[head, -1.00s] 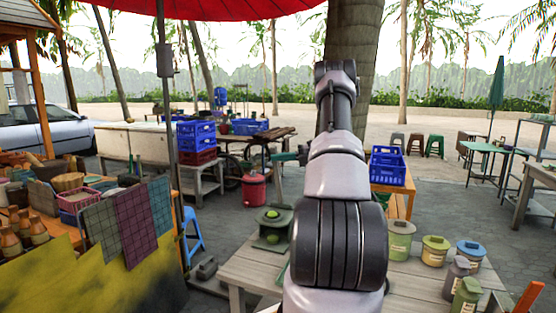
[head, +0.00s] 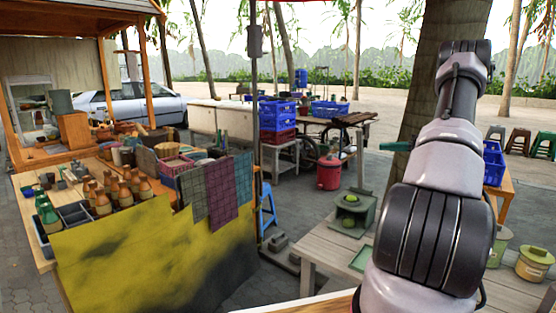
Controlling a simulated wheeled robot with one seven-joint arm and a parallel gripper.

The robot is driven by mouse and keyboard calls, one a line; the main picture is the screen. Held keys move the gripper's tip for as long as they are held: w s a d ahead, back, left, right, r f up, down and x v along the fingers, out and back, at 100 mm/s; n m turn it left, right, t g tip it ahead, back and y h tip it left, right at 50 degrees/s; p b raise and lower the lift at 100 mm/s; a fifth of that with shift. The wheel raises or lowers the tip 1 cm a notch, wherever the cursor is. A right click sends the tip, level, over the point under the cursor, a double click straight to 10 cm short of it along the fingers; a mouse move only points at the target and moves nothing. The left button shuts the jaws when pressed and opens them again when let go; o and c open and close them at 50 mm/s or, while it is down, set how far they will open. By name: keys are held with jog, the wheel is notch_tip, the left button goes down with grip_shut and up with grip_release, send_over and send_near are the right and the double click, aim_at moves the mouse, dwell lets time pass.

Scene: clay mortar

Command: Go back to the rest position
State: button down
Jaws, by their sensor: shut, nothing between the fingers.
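My arm rises on the right of the head view, its upper links upright in front of a tree trunk.
The stall with the yellow cloth (head: 150,255) holds clay bottles (head: 120,190) and baskets at left. A green stand (head: 352,214) is on the grey table; jars (head: 533,263) stand at right.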

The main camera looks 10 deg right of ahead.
jog(key=s+a+r+n+g+h, duration=0.35)
jog(key=a+r+n, duration=0.4)
jog(key=a, duration=0.45)
jog(key=s+a+r+n+g+h, duration=0.25)
jog(key=s+a+r+n, duration=0.3)
jog(key=a+n, duration=0.5)
jog(key=s+a+r+n+t+h, duration=0.2)
jog(key=s+a+n+h, duration=0.1)
jog(key=s+a+n, duration=0.3)
jog(key=s+a+r+n+t+h, duration=0.2)
jog(key=s+a+n, duration=0.5)
jog(key=s+n, duration=0.4)
jog(key=s+h, duration=0.1)
jog(key=s, duration=0.1)
jog(key=shift+s+r+n, duration=0.3)
jog(key=shift+s+r, duration=0.1)
